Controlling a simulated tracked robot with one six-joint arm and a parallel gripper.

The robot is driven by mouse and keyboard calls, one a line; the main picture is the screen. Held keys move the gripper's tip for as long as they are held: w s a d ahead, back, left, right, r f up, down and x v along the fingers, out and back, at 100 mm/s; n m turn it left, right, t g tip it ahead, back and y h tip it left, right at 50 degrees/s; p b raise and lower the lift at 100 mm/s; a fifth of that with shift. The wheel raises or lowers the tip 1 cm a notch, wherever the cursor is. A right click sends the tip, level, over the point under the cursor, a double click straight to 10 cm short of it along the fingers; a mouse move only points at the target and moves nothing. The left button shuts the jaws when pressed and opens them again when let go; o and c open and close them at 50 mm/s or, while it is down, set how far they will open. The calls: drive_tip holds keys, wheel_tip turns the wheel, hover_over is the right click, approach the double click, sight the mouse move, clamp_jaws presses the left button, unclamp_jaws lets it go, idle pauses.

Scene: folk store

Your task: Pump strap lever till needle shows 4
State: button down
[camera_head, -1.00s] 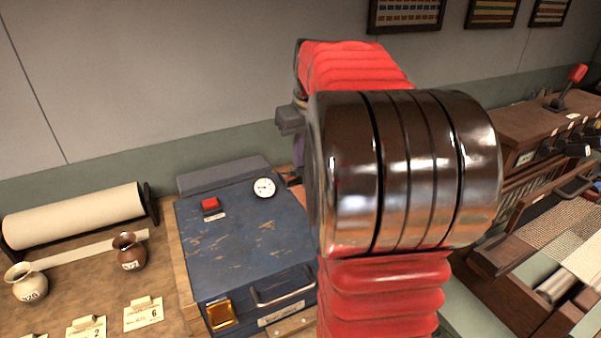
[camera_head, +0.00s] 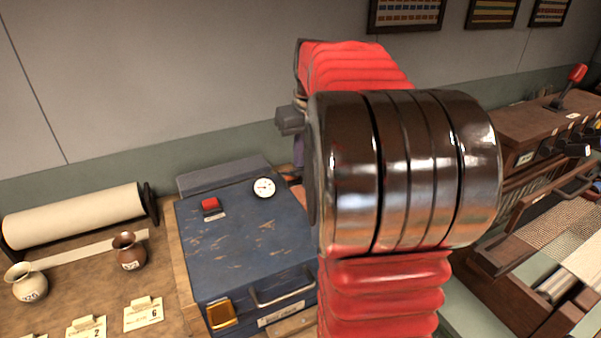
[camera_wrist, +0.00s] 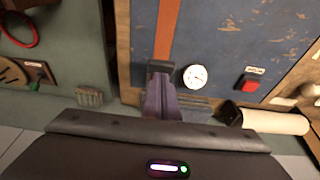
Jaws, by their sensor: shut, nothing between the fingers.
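The blue scuffed case (camera_head: 240,235) stands on the counter left of my arm. A white round gauge (camera_head: 264,187) sits near its back edge and also shows in the wrist view (camera_wrist: 195,76); its needle is too small to read. An orange-brown strap (camera_wrist: 166,28) runs over the case in the wrist view. A dark block (camera_wrist: 160,67), perhaps the lever or buckle, lies at the strap's end. My gripper (camera_wrist: 160,82) has purple fingers, is shut and empty, and points at this block just left of the gauge. I cannot tell whether they touch. In the head view my arm hides most of this.
A red button (camera_head: 210,204) is on the case, left of the gauge. A paper roll (camera_head: 75,215), two small vases (camera_head: 129,251) and number cards (camera_head: 143,313) stand to the left. A wooden loom-like unit (camera_head: 545,125) with a red-knobbed lever (camera_head: 577,74) is at the right.

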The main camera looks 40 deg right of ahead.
sight(302, 170)
drive_tip(key=shift+f, duration=0.1)
drive_tip(key=shift+s+a+f, duration=0.1)
drive_tip(key=shift+s+f, duration=0.05)
drive_tip(key=shift+f, duration=0.95)
drive_tip(key=shift+s+f, duration=0.15)
drive_tip(key=shift+f, duration=0.9)
drive_tip(key=shift+r, duration=0.1)
drive_tip(key=shift+w+d+r+v, duration=0.1)
drive_tip(key=shift+w+v, duration=0.25)
drive_tip(key=shift+v, duration=1.1)
drive_tip(key=shift+w+d+r+v, duration=0.1)
drive_tip(key=shift+w+v, duration=0.2)
drive_tip(key=shift+v, duration=1.15)
drive_tip(key=shift+w+d+r+v, duration=0.1)
drive_tip(key=shift+w+v, duration=0.25)
drive_tip(key=shift+v, duration=1.1)
drive_tip(key=shift+w+d+r, duration=0.1)
drive_tip(key=shift+w+r, duration=0.05)
drive_tip(key=shift+r, duration=0.35)
drive_tip(key=shift+w+r, duration=0.15)
drive_tip(key=shift+r, duration=0.3)
